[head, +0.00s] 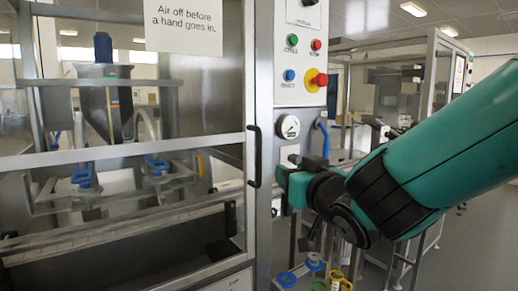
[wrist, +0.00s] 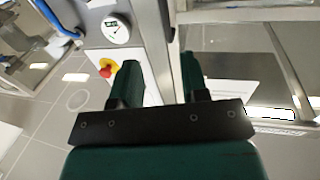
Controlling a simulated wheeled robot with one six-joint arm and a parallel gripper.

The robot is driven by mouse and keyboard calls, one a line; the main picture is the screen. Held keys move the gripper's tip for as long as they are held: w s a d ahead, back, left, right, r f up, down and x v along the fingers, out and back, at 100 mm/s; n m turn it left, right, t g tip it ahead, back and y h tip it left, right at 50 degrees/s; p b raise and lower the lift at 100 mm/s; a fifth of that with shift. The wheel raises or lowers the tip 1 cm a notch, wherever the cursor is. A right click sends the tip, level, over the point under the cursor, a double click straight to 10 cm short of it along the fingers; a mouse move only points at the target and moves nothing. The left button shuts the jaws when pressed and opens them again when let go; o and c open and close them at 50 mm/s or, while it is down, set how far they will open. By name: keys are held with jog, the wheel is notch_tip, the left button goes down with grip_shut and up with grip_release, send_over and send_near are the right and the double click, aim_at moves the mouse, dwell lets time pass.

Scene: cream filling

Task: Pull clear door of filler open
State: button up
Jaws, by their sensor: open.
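The filler's clear door (head: 130,225) is a large see-through panel in a metal frame, in the left half of the head view. It looks closed against the control column. Its black upright handle (head: 254,156) is on the right side of the frame. My gripper (head: 284,178) is to the right of the handle, in front of the column, and apart from it in the picture. In the wrist view my gripper (wrist: 160,72) has its two green fingers spread with nothing held between them. The column edge and door frame (wrist: 178,50) show beyond the fingers.
The control column carries a red stop button (head: 319,79) and a pressure gauge (head: 288,126). A blue hose (head: 324,137) hangs beside it. Blue- and yellow-ringed items (head: 340,281) stand below my arm. A sign (head: 186,25) hangs on the upper panel.

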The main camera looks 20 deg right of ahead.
aim_at(260, 157)
jog(key=w+p, duration=0.4)
jog(key=w, duration=0.1)
jog(key=w+a+p, duration=0.1)
jog(key=w+p, duration=0.3)
jog(key=w, duration=0.1)
jog(key=w+a+p, duration=0.1)
jog(key=w+p, duration=0.3)
jog(key=w, duration=0.1)
jog(key=shift+r, duration=0.1)
jog(key=shift+w+a, duration=0.1)
jog(key=shift+w, duration=0.25)
jog(key=shift+c, duration=0.5)
grip_shut()
